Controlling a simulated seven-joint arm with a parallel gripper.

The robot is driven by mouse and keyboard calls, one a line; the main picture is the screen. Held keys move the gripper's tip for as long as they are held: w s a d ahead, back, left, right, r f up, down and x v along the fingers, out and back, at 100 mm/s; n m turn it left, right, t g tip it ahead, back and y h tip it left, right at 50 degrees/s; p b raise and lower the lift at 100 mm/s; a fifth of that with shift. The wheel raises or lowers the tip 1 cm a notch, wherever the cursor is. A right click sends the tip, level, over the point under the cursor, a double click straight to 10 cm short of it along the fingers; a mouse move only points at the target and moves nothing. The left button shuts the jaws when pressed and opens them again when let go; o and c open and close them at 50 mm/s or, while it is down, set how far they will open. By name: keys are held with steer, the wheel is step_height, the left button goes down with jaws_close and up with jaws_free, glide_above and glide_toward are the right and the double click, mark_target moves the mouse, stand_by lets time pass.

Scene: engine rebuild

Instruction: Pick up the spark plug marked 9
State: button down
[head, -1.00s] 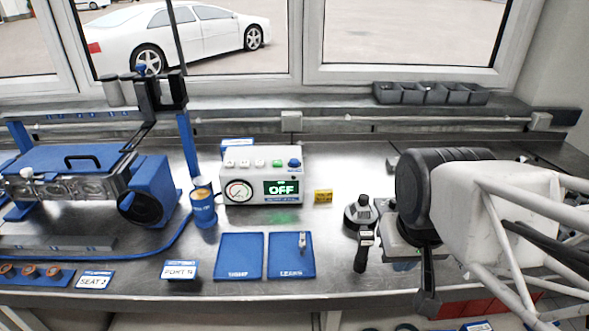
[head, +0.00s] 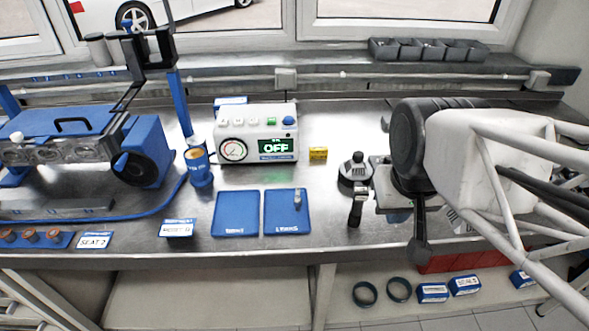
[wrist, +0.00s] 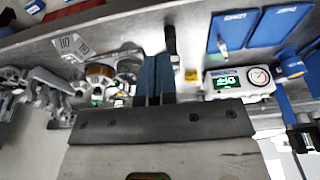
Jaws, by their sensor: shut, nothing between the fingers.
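A small pale spark plug (head: 298,200) stands on the right-hand blue mat (head: 281,222) at the middle front of the bench. It also shows small in the wrist view (wrist: 222,43). No number on it can be read in either view. My gripper (head: 419,256) is at the bench's front edge, well to the right of the plug. In the wrist view its two dark blue fingers (wrist: 155,62) are together, with nothing held between them.
Left of the plug's mat lies another blue mat (head: 236,212). Behind stand a gauge box (head: 258,148) reading OFF and a blue cup (head: 200,172). A black-handled tool (head: 356,208) and a round device (head: 356,171) stand between mat and gripper. The engine (head: 85,145) is left.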

steer(key=c, duration=1.1)
jaws_free()
steer(key=shift+o, duration=0.2)
